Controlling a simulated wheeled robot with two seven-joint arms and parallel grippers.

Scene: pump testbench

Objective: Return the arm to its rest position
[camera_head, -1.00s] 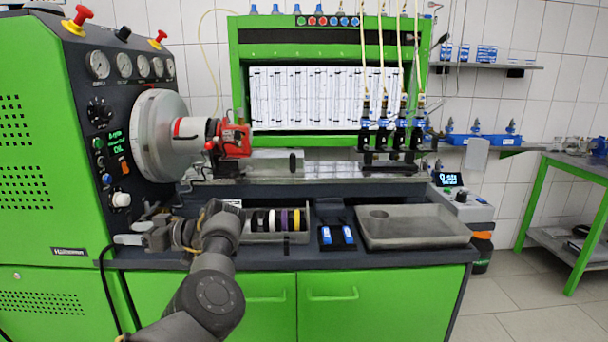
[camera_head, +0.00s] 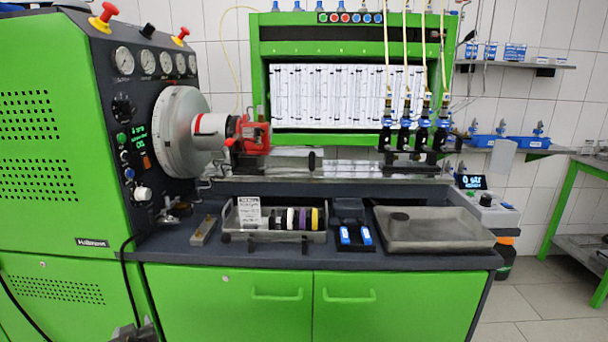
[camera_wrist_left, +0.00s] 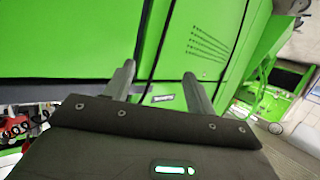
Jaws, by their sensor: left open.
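My left gripper shows at the bottom edge of the head view (camera_head: 133,332), low in front of the green cabinet and mostly cut off by the frame. In the left wrist view, its two dark fingers (camera_wrist_left: 159,74) stand apart with nothing between them. Green machine panels (camera_wrist_left: 85,40) fill much of that view behind the fingers. My right gripper is in neither view.
The dark worktop holds a grey tray with coloured rings (camera_head: 275,237), a small block (camera_head: 204,229), blue-marked items (camera_head: 355,236) and a shallow metal tray (camera_head: 440,243). Green cabinet doors (camera_head: 225,305) are below. Tiled floor (camera_head: 535,300) is clear at the right.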

